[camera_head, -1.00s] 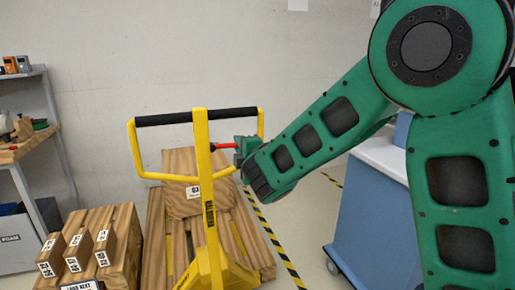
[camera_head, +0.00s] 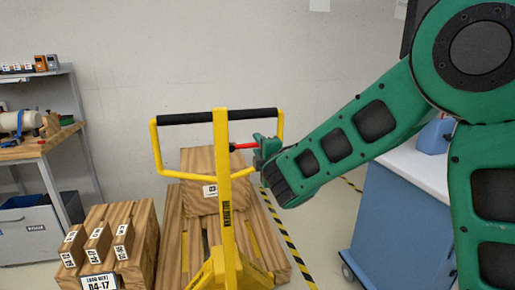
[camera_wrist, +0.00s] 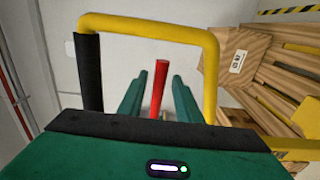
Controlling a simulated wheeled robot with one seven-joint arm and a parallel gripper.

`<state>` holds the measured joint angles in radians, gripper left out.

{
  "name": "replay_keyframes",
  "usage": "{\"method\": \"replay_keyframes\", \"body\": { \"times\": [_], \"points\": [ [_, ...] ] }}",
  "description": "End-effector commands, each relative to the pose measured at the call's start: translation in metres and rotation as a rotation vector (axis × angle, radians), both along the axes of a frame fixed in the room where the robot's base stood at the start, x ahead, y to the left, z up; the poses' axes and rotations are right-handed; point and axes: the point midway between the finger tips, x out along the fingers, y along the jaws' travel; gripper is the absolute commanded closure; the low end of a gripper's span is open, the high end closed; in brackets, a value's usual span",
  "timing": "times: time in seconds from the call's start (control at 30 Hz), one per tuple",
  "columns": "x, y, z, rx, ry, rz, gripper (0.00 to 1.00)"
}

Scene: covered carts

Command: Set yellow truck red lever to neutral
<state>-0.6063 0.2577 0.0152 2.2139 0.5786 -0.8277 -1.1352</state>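The yellow truck (camera_head: 223,190) stands upright, with a looped handle that has a black grip bar (camera_head: 180,118). Its red lever (camera_head: 243,146) sticks out to the right from the yellow post, just under the grip bar and close to level. My gripper (camera_head: 266,147) is at the lever's right end, inside the right side of the handle loop. In the wrist view the red lever (camera_wrist: 159,90) shows between my two green fingers (camera_wrist: 158,97), with a gap on each side. The fingers are open. The lever's far end is hard to make out.
A wooden pallet (camera_head: 262,262) with a labelled wooden box (camera_head: 200,160) is behind the truck. A blue cart (camera_head: 400,225) stands at right, under my arm.

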Motion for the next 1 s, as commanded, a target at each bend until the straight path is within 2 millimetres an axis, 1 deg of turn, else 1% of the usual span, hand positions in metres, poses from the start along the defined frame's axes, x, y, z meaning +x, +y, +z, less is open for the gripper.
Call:
{"method": "replay_keyframes", "body": {
  "times": [0.17, 0.3, 0.5, 0.6, 0.7, 1.0],
  "points": [
    [-0.028, -0.006, 0.000, -0.001, 0.001, 0.003, 0.69],
    [-0.055, -0.013, -0.001, -0.001, 0.002, 0.004, 0.69],
    [-0.083, -0.021, -0.001, -0.001, 0.002, 0.003, 0.69],
    [-0.092, -0.023, -0.001, 0.000, 0.002, 0.002, 0.69],
    [-0.096, -0.024, 0.000, 0.001, 0.001, 0.002, 0.69],
    [-0.097, -0.025, -0.001, 0.001, 0.001, 0.001, 0.69]
  ]
}}
